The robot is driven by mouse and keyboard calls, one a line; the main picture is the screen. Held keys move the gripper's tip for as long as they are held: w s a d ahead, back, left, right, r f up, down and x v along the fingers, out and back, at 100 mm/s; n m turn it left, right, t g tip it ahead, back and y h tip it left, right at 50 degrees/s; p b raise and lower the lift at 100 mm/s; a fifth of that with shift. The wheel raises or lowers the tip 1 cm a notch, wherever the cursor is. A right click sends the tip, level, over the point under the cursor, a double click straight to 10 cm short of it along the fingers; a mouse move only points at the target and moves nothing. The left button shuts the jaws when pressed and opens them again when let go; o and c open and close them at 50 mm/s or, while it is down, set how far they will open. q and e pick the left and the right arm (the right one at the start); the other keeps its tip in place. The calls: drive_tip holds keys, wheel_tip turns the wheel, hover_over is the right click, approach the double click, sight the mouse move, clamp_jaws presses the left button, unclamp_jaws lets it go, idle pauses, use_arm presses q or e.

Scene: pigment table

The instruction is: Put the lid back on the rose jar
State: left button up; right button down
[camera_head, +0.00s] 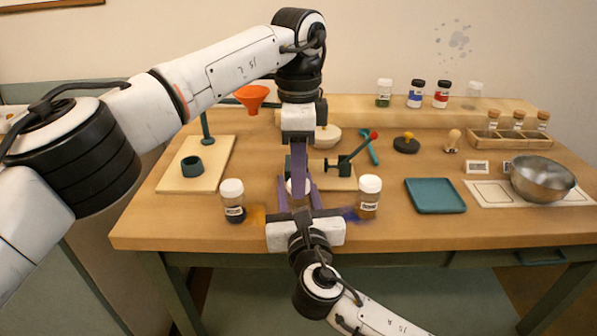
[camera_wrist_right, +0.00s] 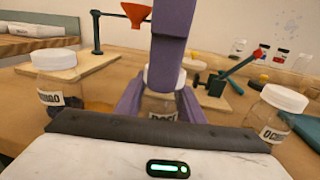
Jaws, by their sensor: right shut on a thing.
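The rose jar (camera_wrist_right: 160,106) stands between the purple fingers of my right gripper (camera_head: 298,188), which are shut on its sides. Its label is partly hidden by my right gripper's body. A white lid (camera_wrist_right: 152,77) is at the jar's mouth; I cannot tell whether it is seated or slightly above. My left gripper (camera_head: 299,194) points straight down over the lid, its fingers overlapping it in the right wrist view (camera_wrist_right: 168,88). One left finger hides the other, so its opening is unclear.
White-lidded jars stand close on the left (camera_head: 233,204) and right (camera_head: 369,200). Pigment stains lie beside them. Behind are a funnel stand (camera_head: 205,125) and a small press with a red-knobbed lever (camera_head: 358,147). A teal tray (camera_head: 435,196) and metal bowl (camera_head: 542,180) are at right.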

use_arm(q)
drive_tip(key=m, duration=2.3)
drive_tip(key=shift+m, duration=0.4)
drive_tip(key=m, duration=1)
drive_tip(key=shift+f+m, duration=0.1)
drive_tip(key=shift+m, duration=0.2)
drive_tip(key=m, duration=0.6)
drive_tip(key=shift+m, duration=0.3)
drive_tip(key=m, duration=0.6)
drive_tip(key=o, duration=1.3)
drive_tip(key=shift+c, duration=0.2)
